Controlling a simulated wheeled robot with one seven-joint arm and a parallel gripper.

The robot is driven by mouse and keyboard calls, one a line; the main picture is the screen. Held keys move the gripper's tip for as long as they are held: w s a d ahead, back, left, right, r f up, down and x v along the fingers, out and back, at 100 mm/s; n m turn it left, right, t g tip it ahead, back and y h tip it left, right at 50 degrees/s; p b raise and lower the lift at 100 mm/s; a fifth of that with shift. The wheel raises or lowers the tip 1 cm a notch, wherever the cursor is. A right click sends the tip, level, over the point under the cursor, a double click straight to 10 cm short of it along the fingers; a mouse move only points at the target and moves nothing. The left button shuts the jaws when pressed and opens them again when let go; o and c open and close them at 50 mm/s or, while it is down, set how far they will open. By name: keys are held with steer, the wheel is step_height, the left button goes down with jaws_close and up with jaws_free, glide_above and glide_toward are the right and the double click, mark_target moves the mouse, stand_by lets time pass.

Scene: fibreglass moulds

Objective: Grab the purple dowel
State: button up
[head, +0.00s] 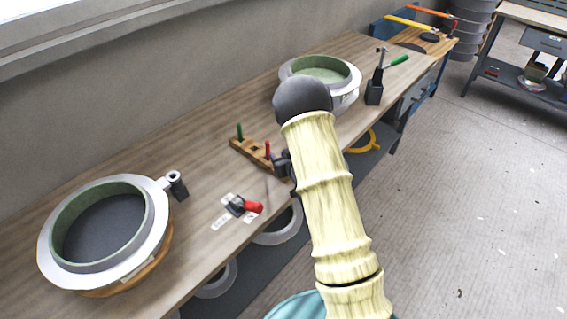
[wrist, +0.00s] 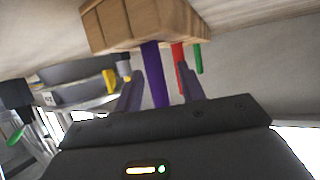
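A wooden block (head: 248,149) on the bench holds upright dowels. A green dowel (head: 239,132) and a red dowel (head: 267,150) show in the head view. The purple dowel is hidden there by my gripper and arm. The wrist view appears upside down. In it the block (wrist: 145,22) is at the top, and the purple dowel (wrist: 154,76) sticks out of it. My gripper (wrist: 163,92) is open, with one finger on each side of the purple dowel and gaps visible. The red dowel (wrist: 178,66) and green dowel (wrist: 198,58) are close to the right finger.
A round mould (head: 155,230) stands at the near left of the bench, another (head: 348,98) farther back. A red-handled clamp (head: 240,206) lies in front of the block. A dark holder (head: 375,90) with a green-handled tool stands at the back right. Bare bench lies left of the block.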

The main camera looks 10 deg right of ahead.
jaws_close()
steer(key=shift+r, duration=0.1)
step_height(320, 180, up, 10)
stand_by(0.6)
